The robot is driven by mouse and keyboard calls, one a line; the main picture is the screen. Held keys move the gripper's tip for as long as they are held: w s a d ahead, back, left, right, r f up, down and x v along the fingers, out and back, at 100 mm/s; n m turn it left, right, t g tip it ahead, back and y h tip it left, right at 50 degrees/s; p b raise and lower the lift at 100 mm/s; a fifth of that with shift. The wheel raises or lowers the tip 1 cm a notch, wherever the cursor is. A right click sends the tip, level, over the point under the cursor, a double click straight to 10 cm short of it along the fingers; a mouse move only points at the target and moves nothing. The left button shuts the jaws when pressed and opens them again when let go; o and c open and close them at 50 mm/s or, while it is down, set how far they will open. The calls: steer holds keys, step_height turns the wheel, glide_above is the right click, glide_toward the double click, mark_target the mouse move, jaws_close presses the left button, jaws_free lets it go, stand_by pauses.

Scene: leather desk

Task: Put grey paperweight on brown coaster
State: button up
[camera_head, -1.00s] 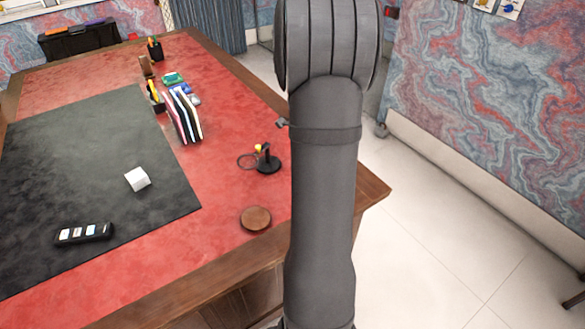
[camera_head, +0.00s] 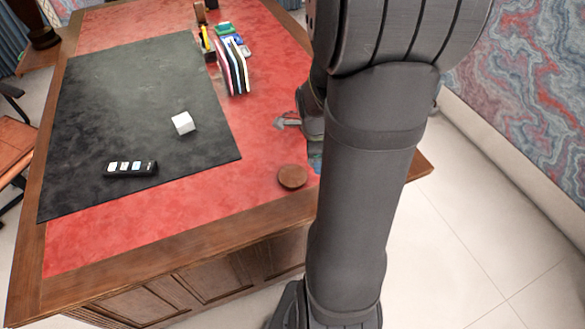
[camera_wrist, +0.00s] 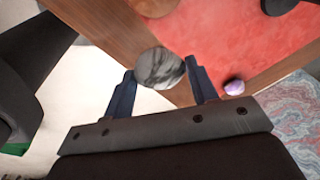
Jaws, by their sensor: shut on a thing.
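The grey paperweight (camera_wrist: 160,69), round with darker marbled streaks, sits between the two fingers of my gripper (camera_wrist: 162,84) in the wrist view. My gripper is shut on it, with the desk's wooden edge behind and below. The brown coaster (camera_head: 292,177) is a flat round disc lying bare on the red leather near the desk's front right, just left of my arm. A brown shape at the top of the wrist view looks like the coaster (camera_wrist: 153,7), apart from the paperweight. In the head view, my arm hides the paperweight and most of my gripper.
A white block (camera_head: 183,123) and a black holder with pale labels (camera_head: 131,168) lie on the dark mat (camera_head: 110,110). Upright folders (camera_head: 236,66) stand behind the coaster. A small purple round thing (camera_wrist: 233,87) shows beside my right finger. Floor lies beyond the desk edge.

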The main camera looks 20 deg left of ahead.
steer(key=a+f, duration=0.1)
steer(key=a, duration=0.1)
steer(key=a+f, duration=0.1)
steer(key=a, duration=0.1)
steer(key=a+f, duration=0.2)
steer(key=a, duration=0.1)
steer(key=shift+w+f, duration=0.1)
steer(key=shift+a+f, duration=0.1)
steer(key=shift+f, duration=1.95)
steer(key=o, duration=1.1)
steer(key=shift+f, duration=0.15)
steer(key=shift+c, duration=0.2)
step_height(320, 180, up, 12)
steer(key=s, duration=0.2)
steer(key=shift+a, duration=0.25)
